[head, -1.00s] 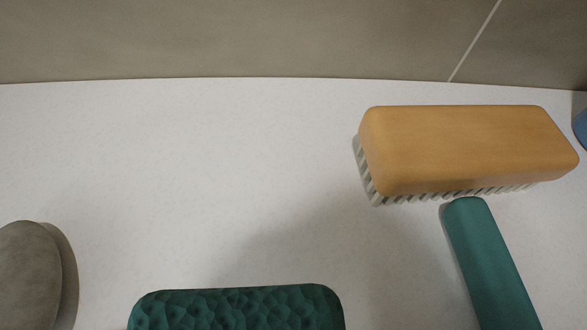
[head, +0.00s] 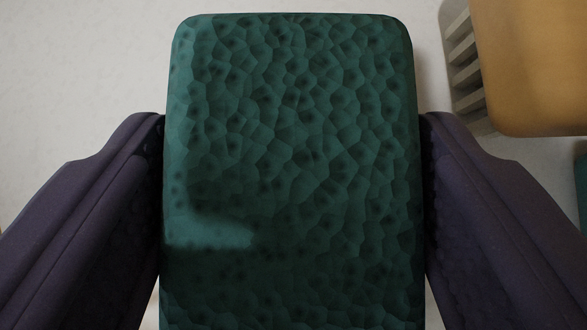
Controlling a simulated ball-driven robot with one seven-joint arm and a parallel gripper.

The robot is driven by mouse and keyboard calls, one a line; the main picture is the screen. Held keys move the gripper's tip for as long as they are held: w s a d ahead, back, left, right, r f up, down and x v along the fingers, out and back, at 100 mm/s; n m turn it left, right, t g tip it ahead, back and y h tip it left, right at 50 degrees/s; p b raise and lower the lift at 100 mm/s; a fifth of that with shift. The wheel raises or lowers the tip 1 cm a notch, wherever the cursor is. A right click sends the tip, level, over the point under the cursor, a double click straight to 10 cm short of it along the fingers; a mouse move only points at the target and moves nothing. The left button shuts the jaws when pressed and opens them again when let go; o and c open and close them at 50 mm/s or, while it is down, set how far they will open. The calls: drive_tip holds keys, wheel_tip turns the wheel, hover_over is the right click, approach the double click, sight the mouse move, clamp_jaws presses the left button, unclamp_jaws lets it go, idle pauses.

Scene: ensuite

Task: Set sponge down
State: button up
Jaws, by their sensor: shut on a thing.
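The sponge (head: 295,150) is a dark green block with a dimpled, cell-like surface and rounded corners. It fills the middle of the head view. My gripper (head: 293,200) is shut on it, with one dark purple finger against its left side and the other against its right side. The sponge's near end runs out of the bottom of the picture. Its underside is hidden, so I cannot tell whether it touches the white surface (head: 90,70) beneath.
A wooden brush (head: 540,70) with pale bristles lies close to the right of the sponge and my right finger. A bit of a green thing (head: 581,185) shows at the right edge below it. The white surface at the upper left is bare.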

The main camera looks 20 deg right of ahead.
drive_tip(key=shift+f, duration=0.2)
drive_tip(key=o, duration=1.1)
drive_tip(key=shift+r, duration=0.1)
